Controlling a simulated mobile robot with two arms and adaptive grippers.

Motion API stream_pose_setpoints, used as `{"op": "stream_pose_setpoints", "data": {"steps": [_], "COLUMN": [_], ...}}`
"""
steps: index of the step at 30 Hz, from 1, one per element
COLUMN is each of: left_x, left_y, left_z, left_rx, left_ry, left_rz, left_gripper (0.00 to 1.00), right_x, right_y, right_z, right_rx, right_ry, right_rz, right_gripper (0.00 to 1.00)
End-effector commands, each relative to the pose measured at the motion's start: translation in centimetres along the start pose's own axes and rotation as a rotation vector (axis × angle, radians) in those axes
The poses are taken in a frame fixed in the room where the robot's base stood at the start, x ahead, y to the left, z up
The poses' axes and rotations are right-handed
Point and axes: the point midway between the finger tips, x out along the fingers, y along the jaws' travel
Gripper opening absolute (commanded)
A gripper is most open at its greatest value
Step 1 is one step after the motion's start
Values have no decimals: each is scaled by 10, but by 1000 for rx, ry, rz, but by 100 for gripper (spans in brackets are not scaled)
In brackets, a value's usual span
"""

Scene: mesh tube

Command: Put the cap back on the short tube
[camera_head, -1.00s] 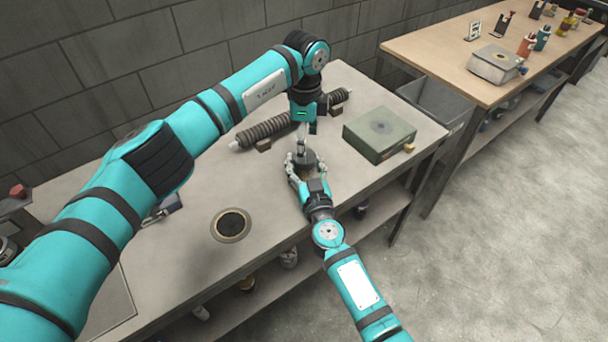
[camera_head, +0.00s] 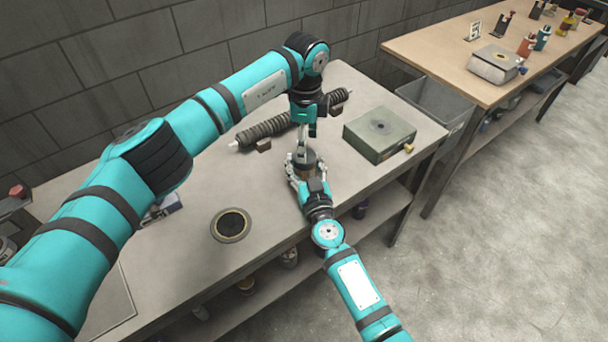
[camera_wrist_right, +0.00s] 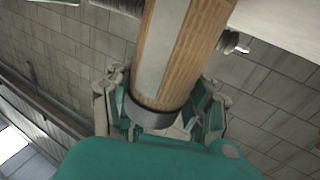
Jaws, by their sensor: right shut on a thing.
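A short tan tube with a grey stripe stands between the fingers of my right gripper (camera_head: 304,172), which is shut on it. In the right wrist view the tube (camera_wrist_right: 185,50) fills the middle, with a dark band (camera_wrist_right: 152,113) around its near end. In the head view only a small brownish, dark-topped part of the tube (camera_head: 312,162) shows. My left gripper (camera_head: 302,150) points down right above or at the tube's top. Its fingertips are small and partly hidden, so I cannot tell whether it holds the cap. I cannot make out the cap separately.
A long dark ribbed tube (camera_head: 265,131) lies on supports at the back of the grey table (camera_head: 185,255). A green-grey box (camera_head: 380,138) stands at right. A dark disc with a tan rim (camera_head: 231,225) lies at front left. A grey bin (camera_head: 437,103) is beyond.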

Motion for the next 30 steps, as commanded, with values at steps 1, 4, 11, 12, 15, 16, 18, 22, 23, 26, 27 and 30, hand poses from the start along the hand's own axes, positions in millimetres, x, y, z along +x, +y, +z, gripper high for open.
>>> {"op": "stream_pose_setpoints", "data": {"steps": [1, 4, 11, 12, 15, 16, 18, 22, 23, 26, 27, 30], "left_x": [9, 24, 41, 42, 43, 42, 42, 42, 42, 42, 42, 42], "left_y": [1, 1, 0, 0, 0, 0, 0, 0, 0, 0, 0, 0], "left_z": [0, 0, 0, 0, 0, 0, 0, 0, 0, 0, 0, 0], "left_rx": [0, 0, 1, 1, 1, 1, 1, 1, 1, 1, 1, 1], "left_ry": [0, -1, -1, -1, -1, -1, -1, -1, -1, -1, -1, 0], "left_rz": [3, 3, 1, 0, 0, 0, 0, 0, 0, 0, 0, 0], "left_gripper": [68, 68, 68, 68, 68, 68, 68, 59, 55, 42, 36, 23], "right_x": [0, 0, 0, 0, 0, 0, 0, 0, 0, 0, 0, 0], "right_y": [0, 0, 0, 0, 0, 0, 0, 0, 0, 0, 0, 0], "right_z": [0, 0, 0, 0, 0, 0, 0, 0, 0, 0, 0, 0], "right_rx": [0, 0, 0, 0, 0, 0, 0, 0, 0, 0, 0, 0], "right_ry": [0, 0, 0, 0, 0, 0, 0, 0, 0, 0, 0, 0], "right_rz": [0, 0, 0, 0, 0, 0, 0, 0, 0, 0, 0, 0], "right_gripper": [0, 0, 0, 0, 0, 0, 0, 0, 0, 0, 0, 0]}}
